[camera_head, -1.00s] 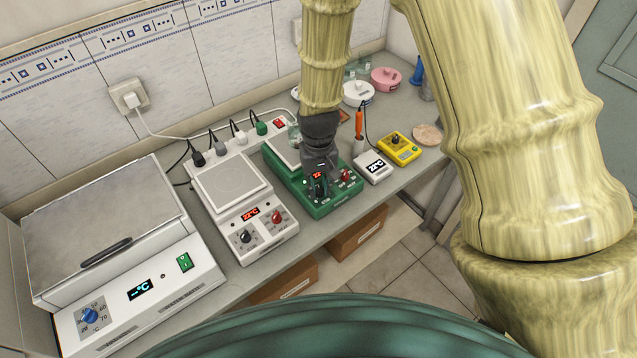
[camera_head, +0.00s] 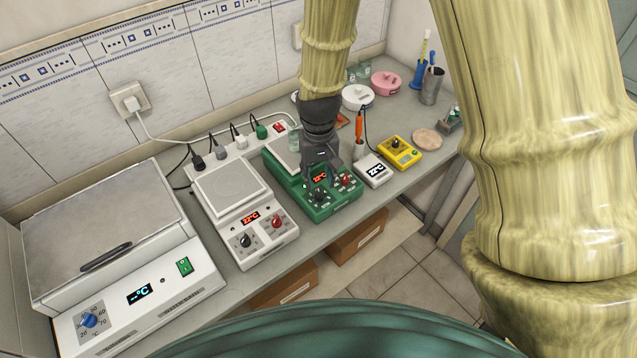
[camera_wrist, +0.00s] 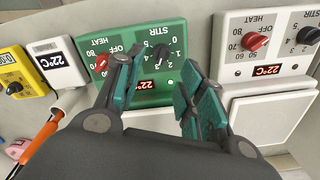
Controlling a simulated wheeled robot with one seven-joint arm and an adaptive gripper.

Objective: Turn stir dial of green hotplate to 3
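The green hotplate (camera_head: 327,210) stands on the bench in the head view, and its front panel (camera_wrist: 145,35) shows upside down in the wrist view. Its black stir dial (camera_head: 319,195) is at the left of the panel; the dial (camera_wrist: 160,52) shows between my fingertips in the wrist view. I cannot tell its pointer setting. The red heat dial (camera_head: 346,180) is partly covered by a finger in the wrist view. The display (camera_head: 319,176) reads about 22°C. My gripper (camera_wrist: 161,65) is open and empty, with its fingers apart above the panel; it also shows in the head view (camera_head: 322,166).
A white hotplate (camera_head: 262,238) stands close on the left. A small white display box (camera_head: 375,170) and a yellow device (camera_head: 402,150) are on the right. An orange-handled tool (camera_head: 359,126) stands behind the box. A large white heating unit (camera_head: 165,265) fills the far left.

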